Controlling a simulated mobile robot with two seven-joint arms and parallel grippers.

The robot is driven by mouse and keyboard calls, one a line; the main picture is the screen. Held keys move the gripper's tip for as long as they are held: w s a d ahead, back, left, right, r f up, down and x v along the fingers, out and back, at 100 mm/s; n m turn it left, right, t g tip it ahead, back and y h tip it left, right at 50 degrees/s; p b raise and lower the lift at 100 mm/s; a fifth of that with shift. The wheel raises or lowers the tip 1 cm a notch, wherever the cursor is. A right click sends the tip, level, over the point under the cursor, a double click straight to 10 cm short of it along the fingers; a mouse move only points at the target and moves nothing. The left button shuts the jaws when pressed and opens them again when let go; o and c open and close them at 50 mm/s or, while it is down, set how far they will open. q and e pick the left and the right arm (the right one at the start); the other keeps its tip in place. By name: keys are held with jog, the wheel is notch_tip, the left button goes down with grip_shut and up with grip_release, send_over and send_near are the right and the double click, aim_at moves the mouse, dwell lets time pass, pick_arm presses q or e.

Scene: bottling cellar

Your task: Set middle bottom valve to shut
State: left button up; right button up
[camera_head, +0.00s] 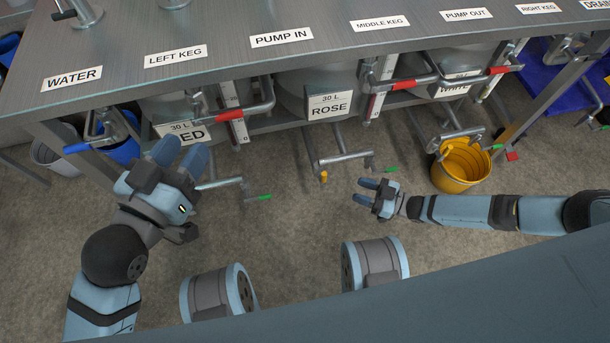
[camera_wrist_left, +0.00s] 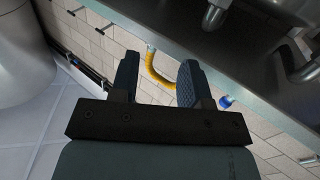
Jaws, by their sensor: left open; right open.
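The middle bottom valve (camera_head: 346,157) sits on a metal pipe low under the ROSE keg (camera_head: 328,100). A green-tipped lever (camera_head: 388,169) is at its right end, and a small yellow piece (camera_head: 324,177) is at its left end. My right gripper (camera_head: 365,190) is open and empty, a little below and left of the green tip in the picture, apart from it. My left gripper (camera_head: 181,155) is open in front of the RED keg, far left of the middle valve. In the left wrist view its fingers (camera_wrist_left: 157,75) are spread, with a yellow curved part beyond them.
A similar green-tipped lever (camera_head: 261,197) is low on the left, another (camera_head: 494,147) on the right. A yellow bucket (camera_head: 462,168) stands right of the middle valve. Red-handled pipes (camera_head: 406,85) run under the labelled steel bench (camera_head: 230,20). The floor between my arms is clear.

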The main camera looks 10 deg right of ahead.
jog(key=b, duration=0.4)
send_over(318, 175)
jog(key=s, duration=0.2)
jog(key=shift+s+a+f, duration=0.15)
jog(key=shift+s+a, duration=0.05)
jog(key=shift+a, duration=0.15)
pick_arm(q)
jog(key=w+m, duration=0.1)
jog(key=a+m+t+h, duration=0.1)
jog(key=shift+w+a+r+m, duration=0.1)
jog(key=shift+w+r+m, duration=0.15)
jog(key=shift+w+m, duration=0.15)
pick_arm(e)
grip_shut()
